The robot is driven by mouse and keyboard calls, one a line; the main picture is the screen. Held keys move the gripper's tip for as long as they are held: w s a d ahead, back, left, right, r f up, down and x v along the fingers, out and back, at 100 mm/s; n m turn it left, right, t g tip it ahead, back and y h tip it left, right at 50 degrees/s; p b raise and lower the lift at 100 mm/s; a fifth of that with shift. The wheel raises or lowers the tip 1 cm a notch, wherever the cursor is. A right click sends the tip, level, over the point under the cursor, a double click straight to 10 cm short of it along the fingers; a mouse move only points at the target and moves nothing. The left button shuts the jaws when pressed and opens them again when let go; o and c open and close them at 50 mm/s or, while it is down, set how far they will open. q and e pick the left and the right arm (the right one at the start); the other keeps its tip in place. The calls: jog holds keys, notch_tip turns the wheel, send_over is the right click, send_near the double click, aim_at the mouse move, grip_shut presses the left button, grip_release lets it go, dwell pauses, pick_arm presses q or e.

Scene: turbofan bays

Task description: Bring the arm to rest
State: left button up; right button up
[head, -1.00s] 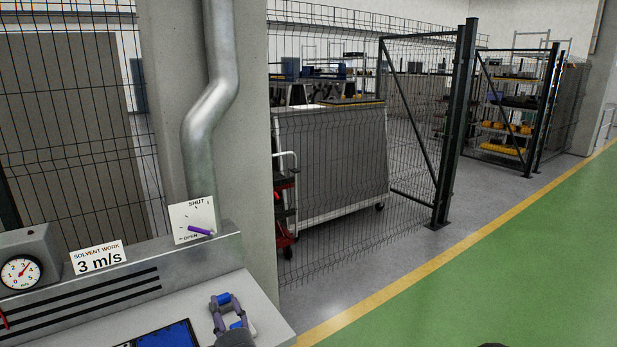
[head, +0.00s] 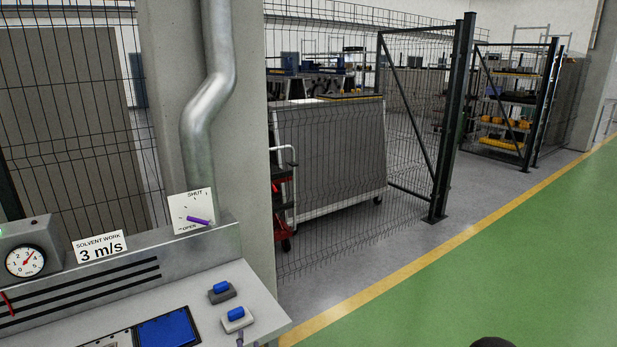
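The rest of this gripper is out of frame. My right gripper is not in view; a dark rounded part, probably mine, shows at the bottom right edge.
A mesh fence (head: 330,180) stands behind; the green floor (head: 480,270) is clear.

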pick_arm(q)
jog(key=s+d+f+m+g+h, duration=0.25)
jog(key=s+f, duration=0.25)
jog(key=f, duration=0.4)
jog(key=s+d+f+m+g+h, duration=0.15)
jog(key=s+f+g, duration=0.3)
jog(key=f, duration=0.55)
jog(key=s+d+f+m+g+h, duration=0.1)
jog(key=s+f, duration=0.4)
jog(key=s, duration=0.5)
jog(key=s+d+f+m+g+h, duration=0.2)
jog(key=s+f+g, duration=0.3)
jog(key=s, duration=0.5)
jog(key=shift+f+m+g, duration=0.2)
jog(key=shift+m+g, duration=0.4)
jog(key=shift+s+a, duration=0.1)
jog(key=shift+a, duration=0.05)
